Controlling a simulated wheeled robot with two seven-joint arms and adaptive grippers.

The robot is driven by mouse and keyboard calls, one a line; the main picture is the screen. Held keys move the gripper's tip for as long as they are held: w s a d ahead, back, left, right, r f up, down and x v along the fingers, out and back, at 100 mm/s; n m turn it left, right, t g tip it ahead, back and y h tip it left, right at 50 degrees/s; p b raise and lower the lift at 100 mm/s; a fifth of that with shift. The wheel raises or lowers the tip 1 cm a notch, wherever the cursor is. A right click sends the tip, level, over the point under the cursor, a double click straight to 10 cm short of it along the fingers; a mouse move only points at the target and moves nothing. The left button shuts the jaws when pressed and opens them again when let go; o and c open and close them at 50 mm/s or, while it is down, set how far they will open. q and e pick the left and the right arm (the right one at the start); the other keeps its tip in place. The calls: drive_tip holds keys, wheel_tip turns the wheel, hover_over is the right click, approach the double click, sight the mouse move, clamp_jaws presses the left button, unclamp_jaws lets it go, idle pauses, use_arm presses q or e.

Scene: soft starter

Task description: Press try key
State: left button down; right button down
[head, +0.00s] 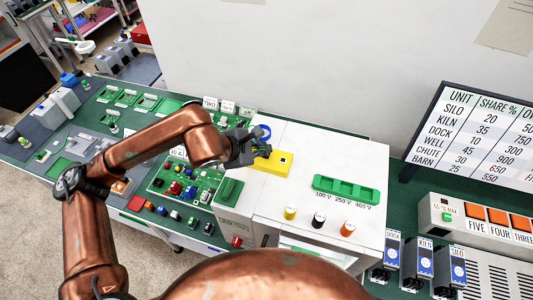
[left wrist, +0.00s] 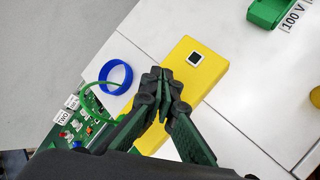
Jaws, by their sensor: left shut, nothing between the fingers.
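My left gripper (head: 262,152) is shut and empty, right by the yellow box. In the left wrist view its closed fingertips (left wrist: 163,75) overlap the box, short of the dark square (left wrist: 194,59). I cannot tell whether they touch it. The gripper hides part of the box. My right gripper is in neither view.
A blue ring (head: 262,131) lies left of the yellow box. A green tray (head: 346,190) and yellow, black and orange knobs are on the white cabinet (head: 285,195). A green circuit board (head: 165,185) lies left. A unit board (head: 475,130) and orange-key panel (head: 475,212) stand right.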

use_arm(q)
drive_tip(key=shift+r, duration=0.3)
drive_tip(key=shift+r+p, duration=0.6)
drive_tip(key=shift+r, duration=1.9)
